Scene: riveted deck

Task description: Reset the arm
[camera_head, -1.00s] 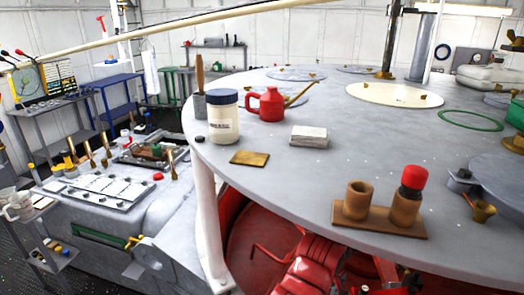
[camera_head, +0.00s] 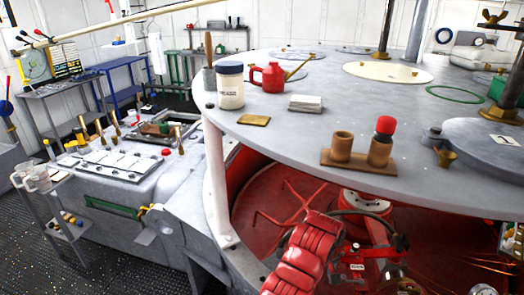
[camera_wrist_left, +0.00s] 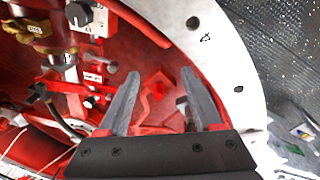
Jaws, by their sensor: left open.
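My left gripper (camera_wrist_left: 160,74) shows in the left wrist view, with its two grey fingers apart and nothing between them. Behind the fingers are the red interior and the pale curved rim (camera_wrist_left: 215,60) of the round opening, with the dark floor beyond. Neither gripper shows in the head view, and my right gripper is in no view.
The round grey deck (camera_head: 290,125) holds a white jar (camera_head: 230,88), a red oil can (camera_head: 267,78), a brass plate (camera_head: 254,120) and a wooden holder (camera_head: 358,163). A grey workbench (camera_head: 130,190) stands left.

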